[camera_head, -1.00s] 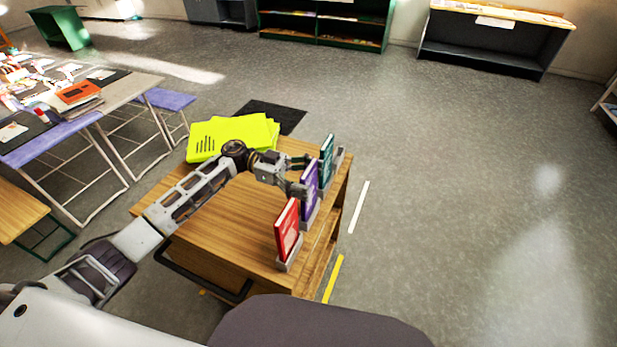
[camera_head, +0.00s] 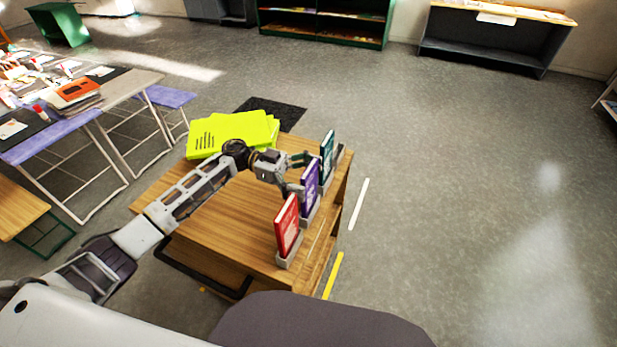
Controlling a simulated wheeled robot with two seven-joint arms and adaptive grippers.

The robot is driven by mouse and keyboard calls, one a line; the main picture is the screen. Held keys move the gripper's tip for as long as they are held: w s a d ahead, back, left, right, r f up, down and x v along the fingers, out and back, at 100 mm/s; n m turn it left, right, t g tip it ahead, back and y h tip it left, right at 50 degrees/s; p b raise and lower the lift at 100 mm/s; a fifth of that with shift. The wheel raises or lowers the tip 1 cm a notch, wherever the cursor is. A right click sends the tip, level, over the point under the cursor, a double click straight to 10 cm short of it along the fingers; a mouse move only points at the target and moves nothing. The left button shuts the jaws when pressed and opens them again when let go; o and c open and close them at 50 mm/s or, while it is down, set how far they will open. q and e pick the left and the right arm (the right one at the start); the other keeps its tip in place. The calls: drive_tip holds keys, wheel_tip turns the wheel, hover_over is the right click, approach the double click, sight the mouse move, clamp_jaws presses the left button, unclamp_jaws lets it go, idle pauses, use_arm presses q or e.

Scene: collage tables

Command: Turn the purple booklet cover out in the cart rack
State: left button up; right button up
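The purple booklet (camera_head: 311,187) stands upright in a grey holder near the right edge of the wooden cart (camera_head: 235,212), between a red booklet (camera_head: 287,226) and a teal booklet (camera_head: 327,157). Its broad face, with pale markings, is turned to the right, much like the red one's. My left gripper (camera_head: 302,172) is just left of the purple booklet, its two fingers spread apart. One finger reaches toward the gap before the teal booklet, the other is close to the purple booklet; I cannot tell whether it touches. My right gripper is not in view.
Bright yellow-green sheets (camera_head: 232,134) lie on the cart's far left corner, behind my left arm. A table with papers and an orange book (camera_head: 77,90) stands at the left. The floor right of the cart is open, with white and yellow tape strips.

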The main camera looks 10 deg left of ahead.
use_arm(q)
drive_tip(key=shift+w+a, duration=0.4)
drive_tip(key=shift+a, duration=1.55)
drive_tip(key=shift+w+a, duration=0.35)
drive_tip(key=shift+a, duration=1.65)
drive_tip(key=shift+w+a, duration=0.4)
drive_tip(key=shift+a, duration=1.55)
drive_tip(key=shift+r, duration=0.1)
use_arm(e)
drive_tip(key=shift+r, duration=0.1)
use_arm(q)
wheel_tip(320, 180, up, 9)
drive_tip(key=p, duration=0.9)
drive_tip(key=shift+r, duration=0.1)
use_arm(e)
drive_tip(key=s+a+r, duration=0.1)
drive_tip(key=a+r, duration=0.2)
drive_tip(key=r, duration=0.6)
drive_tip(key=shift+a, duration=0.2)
use_arm(q)
drive_tip(key=shift+r+p, duration=0.1)
drive_tip(key=shift+p, duration=0.2)
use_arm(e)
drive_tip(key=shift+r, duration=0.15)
